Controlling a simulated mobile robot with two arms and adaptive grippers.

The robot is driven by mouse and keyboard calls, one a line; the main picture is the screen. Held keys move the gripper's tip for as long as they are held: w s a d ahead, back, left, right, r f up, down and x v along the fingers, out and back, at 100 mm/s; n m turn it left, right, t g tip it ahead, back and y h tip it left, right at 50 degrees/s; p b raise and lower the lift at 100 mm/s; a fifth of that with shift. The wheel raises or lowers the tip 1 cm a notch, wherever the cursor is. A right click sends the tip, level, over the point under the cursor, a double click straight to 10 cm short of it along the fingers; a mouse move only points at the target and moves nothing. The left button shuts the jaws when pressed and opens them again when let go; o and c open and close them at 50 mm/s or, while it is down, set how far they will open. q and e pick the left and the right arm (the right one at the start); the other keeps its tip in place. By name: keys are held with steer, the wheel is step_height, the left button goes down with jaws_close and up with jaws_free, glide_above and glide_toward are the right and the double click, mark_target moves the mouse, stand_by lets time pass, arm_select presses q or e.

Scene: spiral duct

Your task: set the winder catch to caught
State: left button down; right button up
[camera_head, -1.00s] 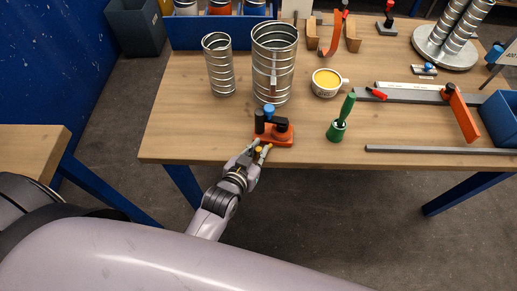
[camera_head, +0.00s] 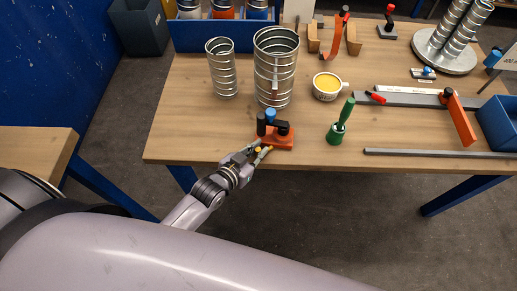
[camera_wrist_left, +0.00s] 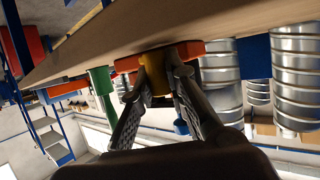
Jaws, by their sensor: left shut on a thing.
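The winder is a small orange block (camera_head: 284,143) at the front edge of the workbench. It carries a blue knob (camera_head: 270,116) and black parts on top. A small yellow knob (camera_head: 258,150) sits at its front left, and I take it to be the catch. My left gripper (camera_head: 264,152) reaches it from below left and is shut on it. In the left wrist view the yellow knob (camera_wrist_left: 155,80) stands between the two fingers, with orange (camera_wrist_left: 190,49) behind it. The catch's exact setting cannot be told. My right gripper is not in view.
Spiral duct pieces (camera_head: 275,70) stand behind the winder, beside a cup of yellow stuff (camera_head: 327,86). A green-handled tool (camera_head: 339,125) stands to the right. A grey bar (camera_head: 440,153) lies along the front edge. The bench top left of the winder is clear.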

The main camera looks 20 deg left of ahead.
arm_select(q)
steer(key=c, duration=1.6)
jaws_free()
steer(key=shift+o, duration=0.2)
steer(key=v, duration=1.2)
